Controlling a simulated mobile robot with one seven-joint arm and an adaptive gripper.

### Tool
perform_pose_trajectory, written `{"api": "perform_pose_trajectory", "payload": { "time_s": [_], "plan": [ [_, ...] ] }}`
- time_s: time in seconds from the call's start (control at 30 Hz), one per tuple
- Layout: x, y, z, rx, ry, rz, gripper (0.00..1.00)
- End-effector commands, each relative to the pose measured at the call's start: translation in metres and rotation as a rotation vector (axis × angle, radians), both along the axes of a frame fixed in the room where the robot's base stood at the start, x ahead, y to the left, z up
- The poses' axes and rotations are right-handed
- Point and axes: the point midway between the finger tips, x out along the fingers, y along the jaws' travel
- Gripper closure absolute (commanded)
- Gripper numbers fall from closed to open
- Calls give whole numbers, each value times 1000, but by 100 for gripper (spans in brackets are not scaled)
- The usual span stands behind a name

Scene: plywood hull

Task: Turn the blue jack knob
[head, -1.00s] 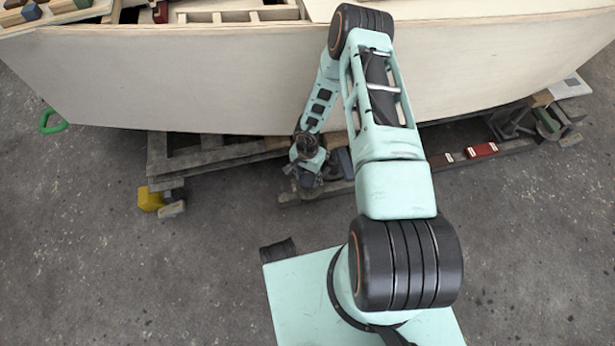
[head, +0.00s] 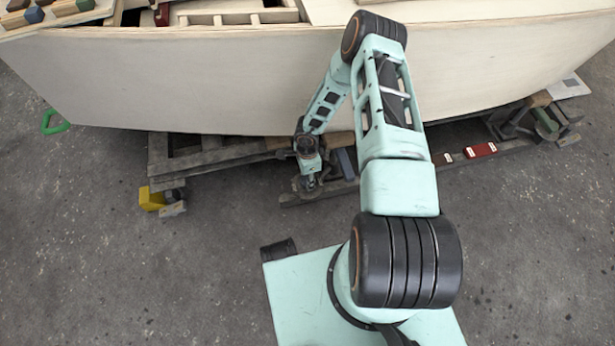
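A dark blue piece (head: 346,163) shows low under the hull's front edge, just right of my gripper, on or beside a timber beam. Whether it is the jack knob itself or a block cannot be told at this size. My gripper (head: 309,184) points down beside the left part of that beam. A gap to the blue piece shows in the picture. The fingers are small and dark against the timber, so their opening and anything between them are hidden.
The plywood hull (head: 200,80) rises close behind my gripper. Wooden pallets (head: 200,155) lie left under it. A yellow piece (head: 151,199) is at left, a red block (head: 480,150) on the beam at right, a green handle (head: 52,122) far left. The front floor is clear.

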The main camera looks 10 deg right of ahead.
Motion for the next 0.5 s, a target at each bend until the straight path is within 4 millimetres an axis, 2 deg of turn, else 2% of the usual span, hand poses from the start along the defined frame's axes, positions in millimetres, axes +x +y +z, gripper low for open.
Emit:
{"api": "perform_pose_trajectory", "payload": {
  "time_s": [0.5],
  "plan": [
    [1, 0, 0, 0, -1, -83, 86]
  ]
}}
